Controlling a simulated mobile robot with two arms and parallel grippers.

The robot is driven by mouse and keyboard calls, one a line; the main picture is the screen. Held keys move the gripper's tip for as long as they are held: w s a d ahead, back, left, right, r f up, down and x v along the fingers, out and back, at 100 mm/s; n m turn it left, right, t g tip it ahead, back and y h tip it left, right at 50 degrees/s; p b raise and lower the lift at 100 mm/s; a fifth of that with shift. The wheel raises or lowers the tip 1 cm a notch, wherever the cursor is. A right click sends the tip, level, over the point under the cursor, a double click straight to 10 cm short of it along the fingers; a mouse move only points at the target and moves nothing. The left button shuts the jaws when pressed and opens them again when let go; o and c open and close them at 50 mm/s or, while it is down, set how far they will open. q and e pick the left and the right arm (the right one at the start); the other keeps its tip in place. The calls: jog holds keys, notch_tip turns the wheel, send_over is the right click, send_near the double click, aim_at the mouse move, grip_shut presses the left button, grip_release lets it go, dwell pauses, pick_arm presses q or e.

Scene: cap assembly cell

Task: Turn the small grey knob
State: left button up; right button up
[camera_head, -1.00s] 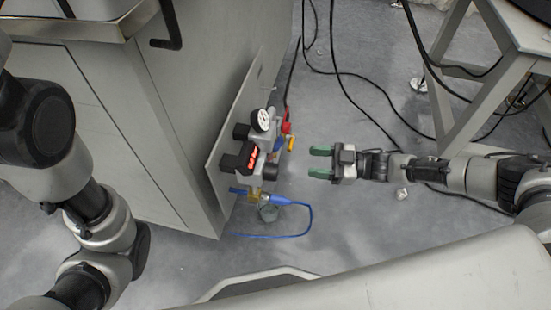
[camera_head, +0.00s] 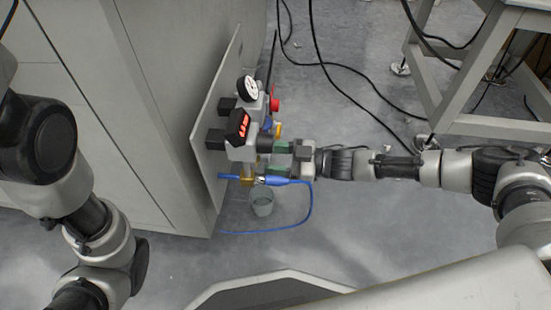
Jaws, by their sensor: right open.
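The small grey knob (camera_head: 264,145) looks dark and sticks out on the right side of the regulator unit (camera_head: 241,150), which is fixed to a panel on the cabinet's side. My right gripper (camera_head: 276,158) has green fingers and comes in from the right. It is open, with its fingertips close at the knob's right end and just below it. Whether they touch it I cannot tell. My left arm shows at the left edge, but its gripper is not in view.
A round gauge (camera_head: 248,88), a red knob (camera_head: 274,103) and a yellow part sit above. A blue hose (camera_head: 310,205) loops below, beside a small clear cup (camera_head: 262,203). Black cables (camera_head: 345,95) lie on the floor. A grey table frame (camera_head: 440,100) stands at upper right.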

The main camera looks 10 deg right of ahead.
jog(key=shift+c, duration=0.4)
jog(key=c, duration=0.9)
jog(key=shift+o, duration=0.2)
jog(key=shift+n+p, duration=2.95)
jog(key=shift+n, duration=1.75)
jog(key=o, duration=0.9)
jog(key=shift+o, duration=0.2)
jog(key=shift+d, duration=0.15)
